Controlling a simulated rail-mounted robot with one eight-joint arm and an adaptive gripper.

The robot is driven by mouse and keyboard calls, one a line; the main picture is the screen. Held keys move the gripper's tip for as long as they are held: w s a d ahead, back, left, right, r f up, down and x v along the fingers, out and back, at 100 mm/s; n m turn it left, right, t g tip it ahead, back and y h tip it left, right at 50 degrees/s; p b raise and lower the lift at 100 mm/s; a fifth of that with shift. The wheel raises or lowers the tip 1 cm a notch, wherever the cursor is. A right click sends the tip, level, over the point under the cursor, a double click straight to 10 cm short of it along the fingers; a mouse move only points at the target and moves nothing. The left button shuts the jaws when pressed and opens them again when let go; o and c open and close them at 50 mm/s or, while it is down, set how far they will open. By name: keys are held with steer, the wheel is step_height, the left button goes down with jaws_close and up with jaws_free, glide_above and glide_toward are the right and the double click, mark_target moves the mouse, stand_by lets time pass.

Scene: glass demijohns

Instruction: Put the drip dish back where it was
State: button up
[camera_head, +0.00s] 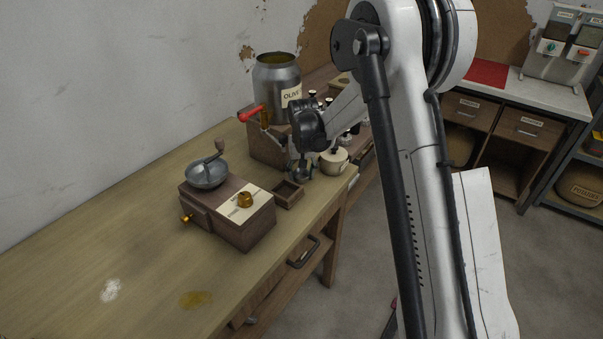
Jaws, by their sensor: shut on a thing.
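The drip dish appears to be the small square brown open dish (288,196), low over or on the wooden bench at the right side of the mill. My gripper (302,175) reaches down at the dish's far edge and is shut on it. The fingertips are small and partly hidden, so the exact grip is unclear. I cannot tell whether the dish touches the bench. Behind it, a metal can labelled "OLIVE" (277,80) stands on a wooden stand (265,146) with a red-handled tap (252,113).
A wooden mill (230,222) with a metal bowl and crank stands close left of the dish. A cream lidded pot (334,160) is close right of my gripper. The bench (110,245) is mostly clear at left, with white powder (110,291) and an oily stain (196,299).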

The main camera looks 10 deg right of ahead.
mark_target(302, 177)
steer(key=o, duration=1.2)
steer(key=shift+c, duration=0.2)
steer(key=shift+r, duration=0.1)
step_height(302, 177, up, 12)
steer(key=s+p, duration=0.1)
steer(key=shift+s, duration=0.2)
